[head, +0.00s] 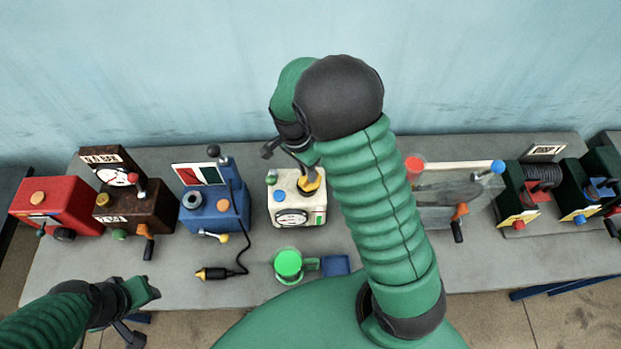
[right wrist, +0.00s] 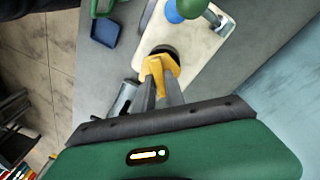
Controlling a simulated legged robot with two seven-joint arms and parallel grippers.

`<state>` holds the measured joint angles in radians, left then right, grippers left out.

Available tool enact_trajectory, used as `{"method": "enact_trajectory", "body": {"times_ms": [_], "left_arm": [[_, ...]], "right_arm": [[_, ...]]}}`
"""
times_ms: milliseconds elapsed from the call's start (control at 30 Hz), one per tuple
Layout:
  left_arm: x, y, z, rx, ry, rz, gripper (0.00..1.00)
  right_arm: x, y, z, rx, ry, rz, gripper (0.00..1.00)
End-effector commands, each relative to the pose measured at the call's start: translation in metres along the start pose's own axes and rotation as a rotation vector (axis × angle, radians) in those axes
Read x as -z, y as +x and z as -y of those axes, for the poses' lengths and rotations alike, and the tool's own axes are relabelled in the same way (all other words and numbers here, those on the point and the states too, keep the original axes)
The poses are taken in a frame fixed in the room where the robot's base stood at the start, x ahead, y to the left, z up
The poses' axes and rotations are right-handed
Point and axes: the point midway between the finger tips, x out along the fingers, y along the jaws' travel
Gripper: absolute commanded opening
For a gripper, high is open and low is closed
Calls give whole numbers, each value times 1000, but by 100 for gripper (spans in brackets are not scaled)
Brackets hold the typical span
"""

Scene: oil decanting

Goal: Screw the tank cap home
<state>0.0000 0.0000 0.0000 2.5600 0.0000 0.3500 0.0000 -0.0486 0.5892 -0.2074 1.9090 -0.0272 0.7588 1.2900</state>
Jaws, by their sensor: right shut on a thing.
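The cream tank (head: 283,205) stands mid-table with a round gauge on its front. It also shows in the right wrist view (right wrist: 203,45). Its yellow cap (head: 312,187) is on top, over a dark round neck. In the right wrist view the yellow cap (right wrist: 157,64) sits at the neck, and I cannot tell whether it is fully seated. My right gripper (right wrist: 161,84) is shut on the cap from above. In the head view my arm partly hides it. My left gripper (head: 143,300) is low at the left, away from the tank; its finger opening is unclear.
More machines stand right.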

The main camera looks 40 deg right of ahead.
Motion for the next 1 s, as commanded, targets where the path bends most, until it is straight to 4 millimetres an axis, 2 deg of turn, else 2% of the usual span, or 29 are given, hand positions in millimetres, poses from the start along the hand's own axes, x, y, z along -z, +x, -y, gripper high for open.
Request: {"method": "enact_trajectory", "body": {"times_ms": [200, 533, 867, 1000], "left_arm": [[3, -11, 0, 0, 0, 0, 36], [3, -12, 0, 0, 0, 0, 36], [11, -46, 0, 0, 0, 0, 36], [11, -44, 0, 0, 0, 0, 36]], "right_arm": [[1, -12, -2, 0, 0, 0, 0], [1, -13, -2, 0, 0, 0, 0], [5, -51, -7, 1, -1, 0, 0], [5, -50, -7, 4, 0, 5, 0]]}}
